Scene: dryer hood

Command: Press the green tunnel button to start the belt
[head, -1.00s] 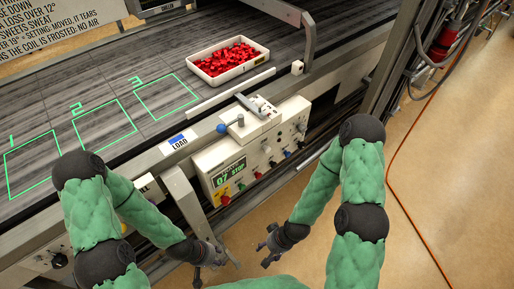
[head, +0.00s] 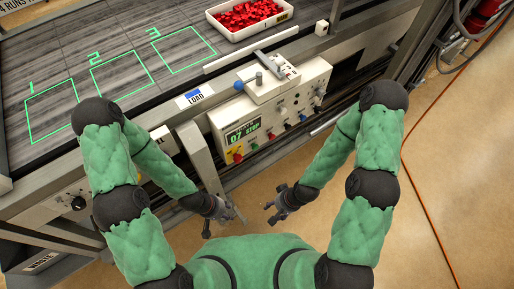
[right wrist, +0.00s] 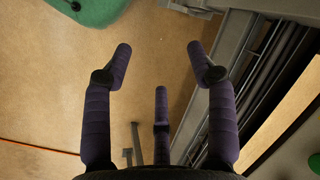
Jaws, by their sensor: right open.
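The control panel (head: 270,110) is a pale box on the front side of the belt machine, with a display reading "07 STOP" and a row of small coloured knobs or buttons. A small green one (head: 254,146) seems to sit in that row, but it is too small to tell whether it is the tunnel button. My left gripper (head: 224,214) is below the panel, apart from it, and looks open and empty. My right gripper (head: 272,212) is below the panel to the right, open and empty. In the right wrist view its fingers (right wrist: 158,75) are spread over bare floor.
A white tray (head: 238,37) of red pieces stands on the belt (head: 60,55), beyond green outlined squares numbered 1 to 3. A grey metal leg (head: 200,158) stands left of the panel. An orange cable (head: 420,200) lies on open floor at right.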

